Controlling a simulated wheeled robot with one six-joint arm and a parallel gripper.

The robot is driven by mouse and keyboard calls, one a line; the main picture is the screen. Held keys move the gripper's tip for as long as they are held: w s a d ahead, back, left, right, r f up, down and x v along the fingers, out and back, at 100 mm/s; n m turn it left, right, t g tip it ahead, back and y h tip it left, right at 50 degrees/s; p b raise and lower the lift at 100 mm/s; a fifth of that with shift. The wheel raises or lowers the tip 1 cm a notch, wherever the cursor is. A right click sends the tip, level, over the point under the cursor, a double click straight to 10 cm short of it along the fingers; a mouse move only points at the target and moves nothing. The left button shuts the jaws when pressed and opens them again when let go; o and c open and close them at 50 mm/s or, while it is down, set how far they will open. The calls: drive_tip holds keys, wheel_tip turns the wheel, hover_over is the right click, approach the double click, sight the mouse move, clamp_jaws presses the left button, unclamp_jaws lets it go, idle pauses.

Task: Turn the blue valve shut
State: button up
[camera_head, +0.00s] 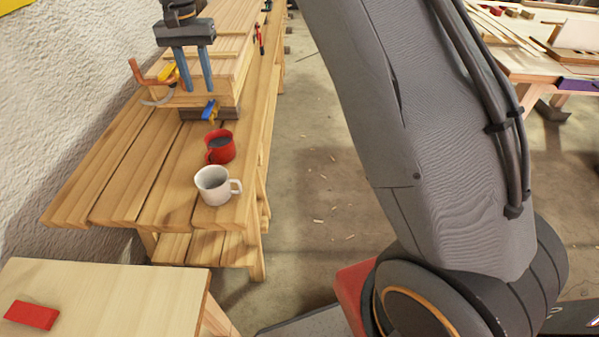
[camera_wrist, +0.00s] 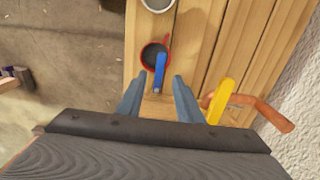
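The blue valve (camera_head: 209,109) has a short blue lever and sits at the near end of the wooden block on the bench. In the wrist view its lever (camera_wrist: 160,68) points up the picture, in front of the red mug. My gripper (camera_head: 197,90) has two blue-grey fingers and hangs above the block, just behind the valve. The fingers are spread with nothing between them in the head view. In the wrist view the lever shows between and just beyond the fingertips (camera_wrist: 158,84); I cannot tell whether they touch it. The valve's base is partly hidden.
A red mug (camera_head: 220,147) and a white mug (camera_head: 212,186) stand on the bench (camera_head: 118,165) near the valve. A rough wall (camera_head: 60,90) rises at the left.

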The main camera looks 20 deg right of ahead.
drive_tip(key=s+d+f+n+b, duration=0.1)
drive_tip(key=s+d+f+b, duration=0.2)
drive_tip(key=s+d, duration=0.3)
drive_tip(key=s+d+f+n+b, duration=0.1)
drive_tip(key=s+d+f+b, duration=0.2)
drive_tip(key=s+d+f, duration=0.3)
drive_tip(key=s+d+f+n+b, duration=0.1)
drive_tip(key=s+d+f+b, duration=0.2)
drive_tip(key=s, duration=1.1)
drive_tip(key=d+f, duration=0.2)
drive_tip(key=d, duration=0.1)
drive_tip(key=shift+d+f+b, duration=0.2)
drive_tip(key=shift+d+b, duration=0.1)
drive_tip(key=shift+b, duration=0.05)
